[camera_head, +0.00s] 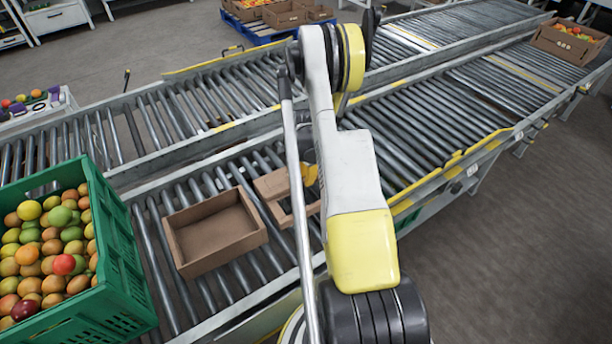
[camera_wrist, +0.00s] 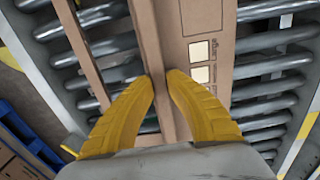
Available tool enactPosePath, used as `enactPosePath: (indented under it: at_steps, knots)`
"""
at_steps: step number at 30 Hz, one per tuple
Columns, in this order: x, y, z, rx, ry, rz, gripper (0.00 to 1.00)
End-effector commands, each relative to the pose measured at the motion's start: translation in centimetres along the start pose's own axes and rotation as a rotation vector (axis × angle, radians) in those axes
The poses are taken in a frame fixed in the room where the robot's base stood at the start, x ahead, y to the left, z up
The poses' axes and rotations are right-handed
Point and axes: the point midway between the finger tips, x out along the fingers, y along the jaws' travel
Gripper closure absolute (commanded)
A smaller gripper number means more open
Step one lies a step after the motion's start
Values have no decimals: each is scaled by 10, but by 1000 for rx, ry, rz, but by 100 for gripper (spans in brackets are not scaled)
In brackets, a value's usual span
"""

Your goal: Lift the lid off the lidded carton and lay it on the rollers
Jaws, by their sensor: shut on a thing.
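The carton (camera_head: 185,262) is a brown cardboard box standing open and empty on the near roller line. The lid (camera_head: 273,184) is brown cardboard and sits just right of the carton, over the rollers, partly hidden behind my arm. I cannot tell whether it touches them. In the wrist view the lid (camera_wrist: 208,22) shows printing and two pale squares on one panel. My gripper (camera_wrist: 162,80) has its two yellow fingers shut on an upright cardboard edge of the lid. In the head view only a bit of yellow finger (camera_head: 309,174) shows.
The rollers (camera_head: 425,122) to the right are clear up to a far carton of tomatoes (camera_head: 568,44). A second roller line (camera_head: 185,108) runs behind. A blue pallet (camera_head: 262,32) with cartons lies beyond.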

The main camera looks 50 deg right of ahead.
Motion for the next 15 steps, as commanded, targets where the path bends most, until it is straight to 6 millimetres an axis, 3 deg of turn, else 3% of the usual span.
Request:
enactPosePath:
  at_steps: [6,15]
  knots:
    - [18,0,0,0,0,0,100]
    - [25,0,0,0,0,0,100]
